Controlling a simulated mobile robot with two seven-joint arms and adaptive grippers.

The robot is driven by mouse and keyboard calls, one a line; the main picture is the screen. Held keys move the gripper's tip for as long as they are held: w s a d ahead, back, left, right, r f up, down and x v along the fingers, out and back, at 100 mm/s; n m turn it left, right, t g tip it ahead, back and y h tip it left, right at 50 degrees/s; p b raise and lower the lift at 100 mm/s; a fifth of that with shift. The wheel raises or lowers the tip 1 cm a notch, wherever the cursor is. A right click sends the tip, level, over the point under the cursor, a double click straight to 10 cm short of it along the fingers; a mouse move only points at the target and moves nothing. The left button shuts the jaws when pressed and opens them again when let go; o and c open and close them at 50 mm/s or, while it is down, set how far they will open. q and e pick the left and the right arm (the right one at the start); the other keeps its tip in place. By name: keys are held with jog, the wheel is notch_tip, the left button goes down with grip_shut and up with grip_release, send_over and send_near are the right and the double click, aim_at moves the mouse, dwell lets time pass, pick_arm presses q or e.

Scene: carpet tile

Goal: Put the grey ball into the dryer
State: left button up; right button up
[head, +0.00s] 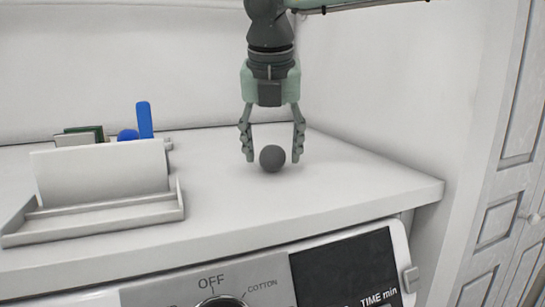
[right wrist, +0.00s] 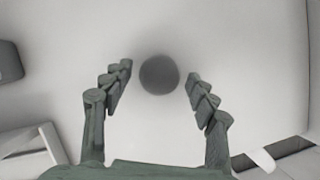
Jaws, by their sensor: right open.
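The grey ball (head: 272,158) rests on the white countertop (head: 350,178). My right gripper (head: 272,156) points down over it, open, with one finger on each side of the ball. In the right wrist view the ball (right wrist: 159,74) lies between and slightly beyond the open fingertips (right wrist: 159,78), with gaps on both sides. The dryer (head: 250,280) may be the appliance under the counter; only its control panel with a dial and dark display shows. Its door is out of view. My left gripper is not in view.
A white tray (head: 110,221) with an upright white panel stands on the left of the counter. A blue item (head: 144,120) and dark green item stand behind it. A white wall closes off the back. The counter right of the ball is clear up to its edge.

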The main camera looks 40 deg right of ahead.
jog(key=c, duration=1.2)
jog(key=shift+r, duration=0.2)
